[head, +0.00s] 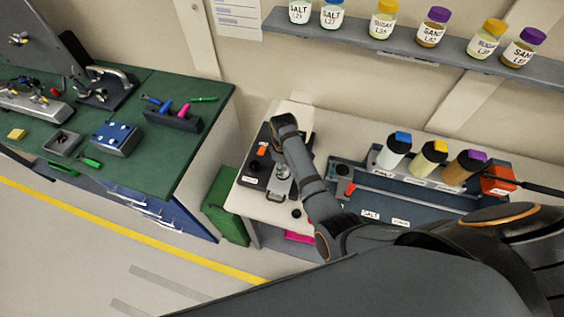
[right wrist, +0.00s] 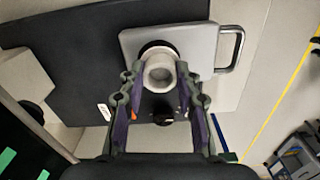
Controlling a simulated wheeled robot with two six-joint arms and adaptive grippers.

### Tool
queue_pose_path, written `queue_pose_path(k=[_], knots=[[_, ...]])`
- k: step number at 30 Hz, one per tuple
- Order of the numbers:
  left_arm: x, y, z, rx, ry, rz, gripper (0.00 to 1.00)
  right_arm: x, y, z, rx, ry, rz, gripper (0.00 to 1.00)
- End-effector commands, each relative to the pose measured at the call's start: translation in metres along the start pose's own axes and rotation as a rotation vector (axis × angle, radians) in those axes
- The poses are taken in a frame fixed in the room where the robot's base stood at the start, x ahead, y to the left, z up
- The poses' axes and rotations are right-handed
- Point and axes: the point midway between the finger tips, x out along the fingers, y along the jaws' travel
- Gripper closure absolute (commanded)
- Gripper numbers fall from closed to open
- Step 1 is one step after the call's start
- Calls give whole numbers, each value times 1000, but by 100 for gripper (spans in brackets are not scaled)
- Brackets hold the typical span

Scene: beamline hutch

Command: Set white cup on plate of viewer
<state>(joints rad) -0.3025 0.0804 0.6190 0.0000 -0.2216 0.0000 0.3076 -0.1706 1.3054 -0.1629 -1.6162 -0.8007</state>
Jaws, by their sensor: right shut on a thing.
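The white cup (right wrist: 160,72) is between the fingertips of my right gripper (right wrist: 160,76) in the right wrist view. The gripper is shut on it. The cup is over the dark round patch of the light grey plate (right wrist: 198,42), which has a bar handle on its right. I cannot tell whether the cup touches the plate. The dark viewer (right wrist: 75,55) lies around and under the plate. In the head view my right arm reaches over the viewer (head: 252,172) and hides part of it; the cup is not clear there. My left gripper is not in view.
The viewer stands on a pale table (head: 240,202). To its right is a rack (head: 440,183) with several capped bottles and an orange box (head: 497,180). A shelf (head: 400,48) of labelled jars is above. A green bench (head: 140,180) with tools stands left.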

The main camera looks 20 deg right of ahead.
Motion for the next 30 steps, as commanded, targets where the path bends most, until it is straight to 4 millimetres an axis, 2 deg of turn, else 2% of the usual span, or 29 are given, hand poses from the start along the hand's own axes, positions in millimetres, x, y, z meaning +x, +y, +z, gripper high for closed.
queue_pose_path(k=[1, 4, 8, 16, 30], knots=[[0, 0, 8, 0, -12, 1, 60, 0, 0, 0, 0, 0, 1, 100], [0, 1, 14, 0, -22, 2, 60, 0, 0, 0, 0, 0, 1, 100], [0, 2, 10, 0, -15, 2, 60, 0, 0, 0, 0, 0, 1, 100], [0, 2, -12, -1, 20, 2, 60, 1, 0, 0, 0, 0, 0, 100], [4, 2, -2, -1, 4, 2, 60, 8, 0, 0, 0, 0, 0, 100]])
